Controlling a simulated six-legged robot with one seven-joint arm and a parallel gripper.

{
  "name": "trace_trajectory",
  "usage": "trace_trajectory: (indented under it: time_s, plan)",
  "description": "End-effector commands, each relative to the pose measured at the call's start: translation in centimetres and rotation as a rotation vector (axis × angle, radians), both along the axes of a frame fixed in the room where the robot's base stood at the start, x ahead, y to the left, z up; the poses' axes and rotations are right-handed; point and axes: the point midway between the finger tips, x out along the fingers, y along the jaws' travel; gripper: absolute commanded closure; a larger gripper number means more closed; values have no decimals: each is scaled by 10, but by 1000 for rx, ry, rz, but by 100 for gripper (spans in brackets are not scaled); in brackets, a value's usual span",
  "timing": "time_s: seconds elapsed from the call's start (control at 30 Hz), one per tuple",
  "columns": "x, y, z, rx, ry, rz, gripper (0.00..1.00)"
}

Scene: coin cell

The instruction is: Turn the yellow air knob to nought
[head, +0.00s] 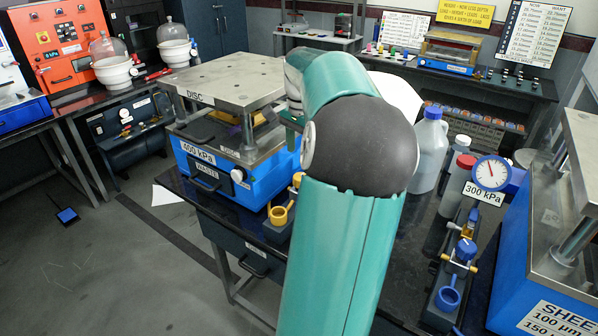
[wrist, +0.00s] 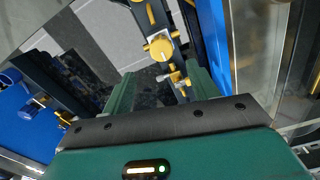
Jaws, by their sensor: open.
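The yellow air knob (wrist: 161,50) shows in the wrist view as a round yellow cap with a pale line on it, on a dark valve block. In the head view it shows partly as a yellow piece (head: 298,180) at the left edge of my arm, above a yellow ring-shaped part (head: 280,213). My gripper (wrist: 160,78) is open and empty. Its two green fingers point towards the block, with the knob between their lines and a little beyond the tips. No contact shows. In the head view my arm hides most of the gripper.
The blue press (head: 205,190) marked 400 kPa, with its DISC top plate (head: 225,80), stands close to the gripper. A blue-handled valve block (head: 448,295), a 300 kPa gauge (head: 491,173) and bottles (head: 430,150) stand right of my arm. Brass fittings (wrist: 178,80) sit near the knob.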

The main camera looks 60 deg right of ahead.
Motion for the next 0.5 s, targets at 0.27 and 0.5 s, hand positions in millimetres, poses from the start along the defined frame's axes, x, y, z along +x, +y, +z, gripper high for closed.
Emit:
trace_trajectory:
  time_s: [0.27,0.5]
  plan:
    - [1,1,-54,4,0,2,41]
    - [4,1,-75,0,0,2,41]
